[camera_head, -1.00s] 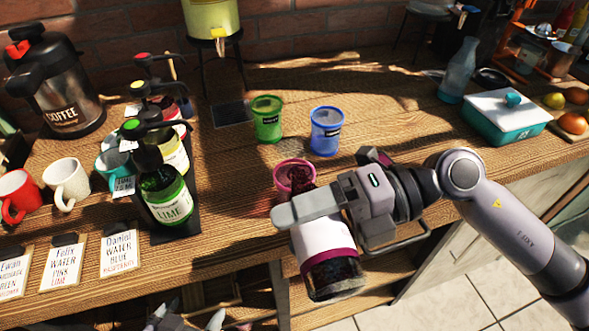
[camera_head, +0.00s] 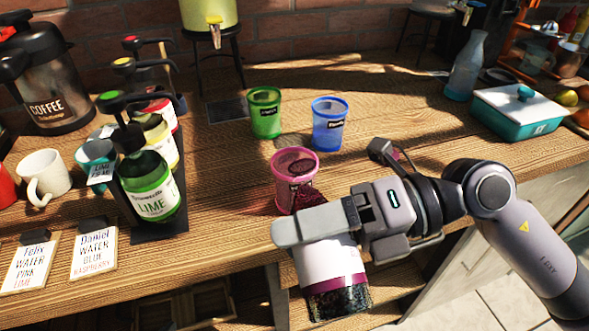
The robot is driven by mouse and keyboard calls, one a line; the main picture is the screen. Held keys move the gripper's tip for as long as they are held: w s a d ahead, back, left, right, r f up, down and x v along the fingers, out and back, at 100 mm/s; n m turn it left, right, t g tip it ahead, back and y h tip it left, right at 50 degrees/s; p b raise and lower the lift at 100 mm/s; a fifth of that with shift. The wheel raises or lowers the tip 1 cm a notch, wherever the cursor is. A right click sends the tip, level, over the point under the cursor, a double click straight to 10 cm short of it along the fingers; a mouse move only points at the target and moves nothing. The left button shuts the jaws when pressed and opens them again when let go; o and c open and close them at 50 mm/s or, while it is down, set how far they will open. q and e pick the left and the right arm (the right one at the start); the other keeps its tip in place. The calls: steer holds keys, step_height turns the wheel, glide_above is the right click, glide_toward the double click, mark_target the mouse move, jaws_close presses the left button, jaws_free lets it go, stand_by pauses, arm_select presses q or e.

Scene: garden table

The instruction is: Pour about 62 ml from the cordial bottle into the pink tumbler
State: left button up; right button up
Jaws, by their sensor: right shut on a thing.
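The pink tumbler (camera_head: 283,182) stands on the table near its front edge, with a dark red patch inside. My right gripper (camera_head: 318,222) is shut on the cordial bottle (camera_head: 328,262), which has a white label with a purple band and dark contents. The bottle is tilted, its base toward me and its dark upper end at the tumbler's near right side. The gripper hides part of the bottle, and I cannot tell whether the mouth is over the rim or whether liquid flows. My left gripper is out of view.
A green tumbler (camera_head: 265,113) and a blue tumbler (camera_head: 329,124) stand behind. The lime bottle (camera_head: 150,186) stands in a rack at left, near mugs and order cards (camera_head: 94,254). A teal box (camera_head: 515,112) and a glass bottle (camera_head: 466,68) are at right.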

steer(key=shift+w+f+n+b, duration=0.1)
steer(key=shift+f+n+b, duration=0.2)
steer(key=shift+n+b, duration=0.15)
steer(key=shift+r+t, duration=0.1)
steer(key=shift+t, duration=0.2)
stand_by(0.7)
stand_by(0.6)
